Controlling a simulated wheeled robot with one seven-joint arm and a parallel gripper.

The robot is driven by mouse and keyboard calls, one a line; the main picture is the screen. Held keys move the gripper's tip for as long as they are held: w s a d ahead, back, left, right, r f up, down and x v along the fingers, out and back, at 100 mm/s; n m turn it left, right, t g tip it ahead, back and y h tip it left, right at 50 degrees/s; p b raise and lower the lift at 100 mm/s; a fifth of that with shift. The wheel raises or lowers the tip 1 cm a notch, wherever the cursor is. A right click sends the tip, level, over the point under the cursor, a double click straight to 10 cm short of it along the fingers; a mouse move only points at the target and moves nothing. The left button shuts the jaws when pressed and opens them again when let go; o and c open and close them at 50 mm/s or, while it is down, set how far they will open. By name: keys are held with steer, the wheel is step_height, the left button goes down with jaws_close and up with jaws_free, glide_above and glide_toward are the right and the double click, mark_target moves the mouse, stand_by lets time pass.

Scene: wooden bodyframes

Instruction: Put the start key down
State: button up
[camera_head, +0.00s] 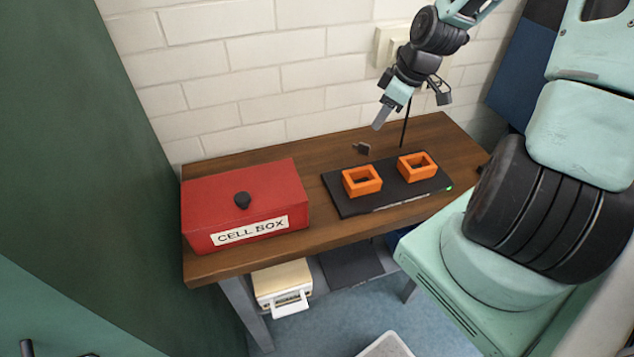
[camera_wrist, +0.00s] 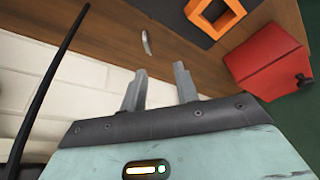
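My gripper (camera_head: 381,120) is above the back of the wooden table, in front of the brick wall. In the wrist view my gripper (camera_wrist: 160,70) shows two grey fingers apart with nothing between them. A small dark piece (camera_head: 362,148), perhaps the start key, lies on the table behind the black pad. A small grey curved piece (camera_wrist: 146,42) shows on the wood beyond the fingertips in the wrist view and may be the same thing. It is apart from the fingers. Its exact shape is too small to tell.
The wooden table (camera_head: 320,238) carries a red lid box labelled CELL BOX (camera_head: 240,200) at left. A black pad (camera_head: 350,208) bears two orange square frames, a left one (camera_head: 361,190) and a right one (camera_head: 431,172). A thin black rod (camera_head: 405,128) stands near my gripper.

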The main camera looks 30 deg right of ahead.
steer(key=s+a+r+n+g+h, duration=0.1)
steer(key=s+a+r, duration=0.1)
steer(key=a, duration=0.9)
steer(key=s+a+r+g, duration=0.2)
steer(key=a, duration=0.8)
steer(key=s+a+r, duration=0.2)
steer(key=s+a, duration=0.4)
steer(key=s, duration=0.1)
steer(key=s+a+r, duration=0.3)
steer(key=s+a, duration=0.3)
steer(key=s, duration=0.1)
steer(key=shift+s+a+n+h, duration=0.2)
steer(key=shift+s+n+h, duration=0.1)
steer(key=shift+s+n, duration=0.1)
steer(key=shift+r, duration=0.1)
steer(key=shift+w+f+b, duration=0.1)
steer(key=shift+f+b, duration=0.25)
steer(key=shift+b, duration=0.05)
